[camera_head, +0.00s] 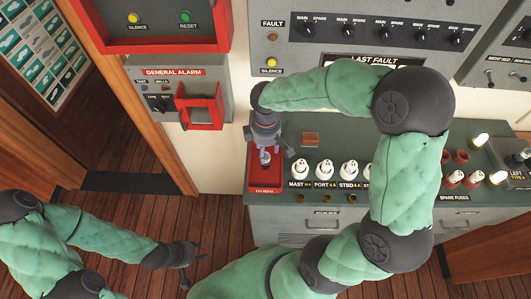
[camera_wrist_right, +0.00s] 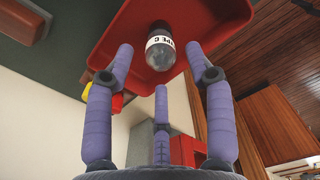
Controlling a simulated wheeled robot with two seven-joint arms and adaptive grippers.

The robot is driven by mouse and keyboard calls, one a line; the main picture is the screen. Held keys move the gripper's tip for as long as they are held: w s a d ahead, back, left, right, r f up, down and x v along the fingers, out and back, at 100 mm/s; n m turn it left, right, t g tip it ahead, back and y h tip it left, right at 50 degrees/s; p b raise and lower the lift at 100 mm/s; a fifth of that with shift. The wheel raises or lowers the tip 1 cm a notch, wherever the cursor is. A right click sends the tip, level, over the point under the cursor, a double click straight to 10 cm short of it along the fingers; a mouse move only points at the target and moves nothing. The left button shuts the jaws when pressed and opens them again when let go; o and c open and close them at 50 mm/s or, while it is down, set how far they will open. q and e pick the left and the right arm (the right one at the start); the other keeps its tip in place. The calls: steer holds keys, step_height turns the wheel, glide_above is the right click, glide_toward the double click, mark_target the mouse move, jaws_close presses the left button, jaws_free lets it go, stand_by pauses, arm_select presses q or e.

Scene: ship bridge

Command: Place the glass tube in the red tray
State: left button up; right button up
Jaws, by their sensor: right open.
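In the head view the tube (camera_head: 265,158) is small and partly hidden by my gripper. My right gripper (camera_head: 264,146) is over the tray with its fingers spread around the tube, apart from it. My left gripper (camera_head: 187,266) hangs over the wooden floor, away from the counter; its jaw opening is unclear.
A row of white labelled fuse holders (camera_head: 324,170) stands right of the tray. A small reddish-brown block (camera_head: 310,139) lies behind them. Spare fuses (camera_head: 473,179) are further right. The red alarm box (camera_head: 200,105) juts from the wall left of the tray.

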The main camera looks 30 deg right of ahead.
step_height(320, 180, up, 8)
steer(key=p, duration=0.1)
steer(key=shift+r, duration=0.15)
stand_by(0.4)
